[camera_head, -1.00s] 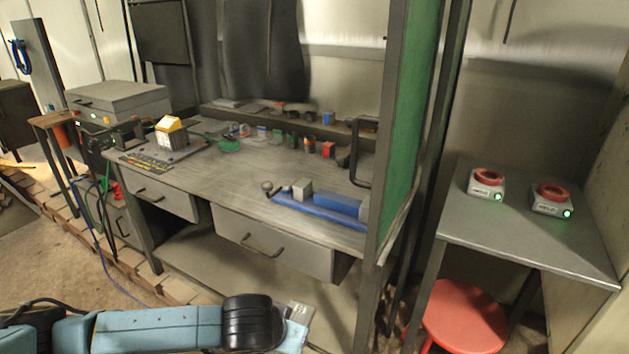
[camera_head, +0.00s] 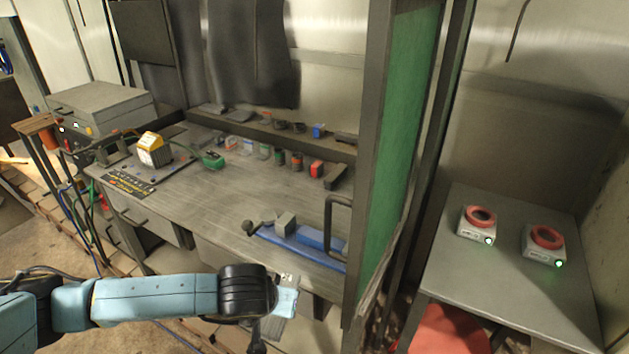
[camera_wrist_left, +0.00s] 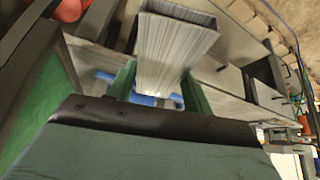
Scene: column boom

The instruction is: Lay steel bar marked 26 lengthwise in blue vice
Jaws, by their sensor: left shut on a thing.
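The blue vice (camera_head: 300,243) lies along the front right edge of the workbench, with a grey block-shaped jaw (camera_head: 285,224) and a dark round handle end at its left. My left gripper (camera_head: 284,300) is in front of the bench, left of and nearer than the vice, mostly hidden by my wrist. In the left wrist view my left gripper (camera_wrist_left: 160,86) is shut on a grey steel bar (camera_wrist_left: 176,48), held between green fingers. The number on the bar cannot be read. Blue parts (camera_wrist_left: 143,99) show behind the bar. My right gripper is not in view.
A green-edged upright post (camera_head: 395,150) stands just right of the vice. A yellow-topped device (camera_head: 153,150) and small coloured items stand at the bench's left and back. The middle of the bench top is clear. A side table (camera_head: 500,290) holds two red-ringed devices; a red stool (camera_head: 450,330) stands below.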

